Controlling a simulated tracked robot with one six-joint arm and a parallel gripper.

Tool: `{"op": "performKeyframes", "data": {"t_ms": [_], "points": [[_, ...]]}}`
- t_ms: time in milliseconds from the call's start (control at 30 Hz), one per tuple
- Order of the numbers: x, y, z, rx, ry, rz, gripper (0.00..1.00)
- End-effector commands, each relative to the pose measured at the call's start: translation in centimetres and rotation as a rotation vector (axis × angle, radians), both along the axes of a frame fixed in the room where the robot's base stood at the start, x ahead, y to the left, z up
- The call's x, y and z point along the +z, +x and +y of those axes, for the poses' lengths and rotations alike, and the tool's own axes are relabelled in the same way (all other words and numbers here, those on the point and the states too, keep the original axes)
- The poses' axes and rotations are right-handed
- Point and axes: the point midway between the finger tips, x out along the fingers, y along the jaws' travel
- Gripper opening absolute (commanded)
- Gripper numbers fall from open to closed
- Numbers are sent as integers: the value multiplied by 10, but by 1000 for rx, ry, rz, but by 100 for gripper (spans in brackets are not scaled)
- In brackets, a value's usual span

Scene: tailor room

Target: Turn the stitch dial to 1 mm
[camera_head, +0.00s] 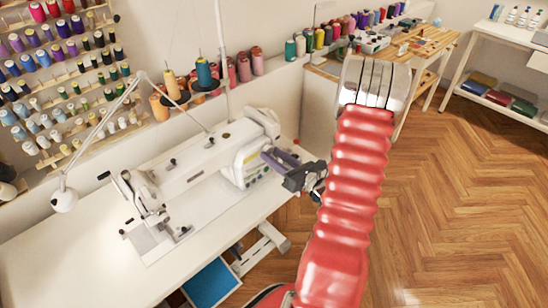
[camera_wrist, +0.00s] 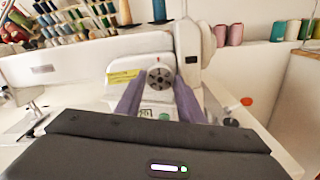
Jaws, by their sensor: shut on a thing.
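The white sewing machine (camera_head: 208,160) stands on the white table, with its dial end facing my arm. In the wrist view the stitch dial (camera_wrist: 160,78), a dark round knob with light spots, sits on the machine's white end face. My gripper (camera_wrist: 158,92) has two purple fingers, one on each side of the dial, shut on it. In the head view my gripper (camera_head: 268,158) reaches the machine's right end, and the dial itself is hidden there. The dial's marks are too small to read, so its setting cannot be told.
A small green-lit panel (camera_wrist: 146,114) lies below the dial, and a yellow label (camera_wrist: 122,76) is to its left. An orange-red button (camera_wrist: 246,101) is at the right. Thread cones (camera_head: 205,75) stand behind the machine. A white lamp (camera_head: 64,199) stands left.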

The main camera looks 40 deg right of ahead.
Motion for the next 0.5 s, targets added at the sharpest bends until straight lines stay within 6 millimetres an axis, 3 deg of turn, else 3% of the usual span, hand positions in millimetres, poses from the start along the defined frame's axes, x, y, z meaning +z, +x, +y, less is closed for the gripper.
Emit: {"op": "performKeyframes", "data": {"t_ms": [233,267,500], "points": [[0,0,0,0,0,1,12],[0,0,0,-1,0,1,35],[0,0,0,-1,-1,0,52]]}}
